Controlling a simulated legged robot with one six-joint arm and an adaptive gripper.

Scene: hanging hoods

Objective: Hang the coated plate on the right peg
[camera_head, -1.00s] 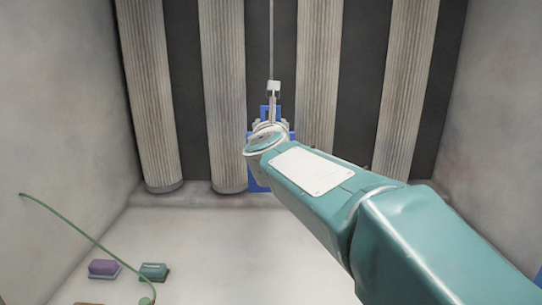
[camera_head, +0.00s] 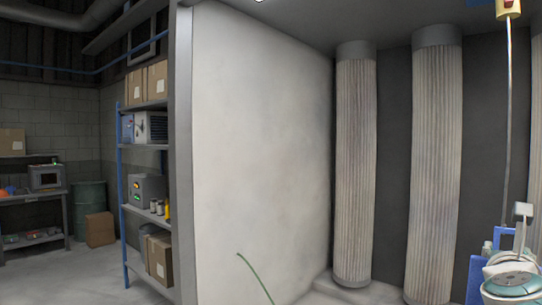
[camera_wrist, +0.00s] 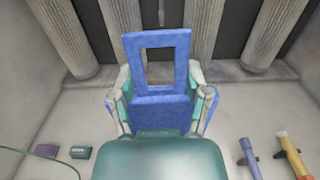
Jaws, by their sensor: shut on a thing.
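The coated plate (camera_wrist: 160,112) is blue, with a large rectangular opening in its upper part. My gripper (camera_wrist: 161,88) is shut on its lower part in the wrist view, one finger on each side. The opening shows beyond the fingers. In the head view my gripper (camera_head: 512,272) is at the lower right edge, and parts of the blue plate (camera_head: 474,280) show behind and beside it. I cannot make out the right peg.
Tall pleated filter columns (camera_head: 435,170) stand along the dark back wall. A pale side wall (camera_head: 255,150) and shelving (camera_head: 145,147) are to the left. In the wrist view, small purple (camera_wrist: 47,151) and green (camera_wrist: 80,152) blocks lie left, and blue (camera_wrist: 250,158) and yellow (camera_wrist: 293,155) tubes right.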

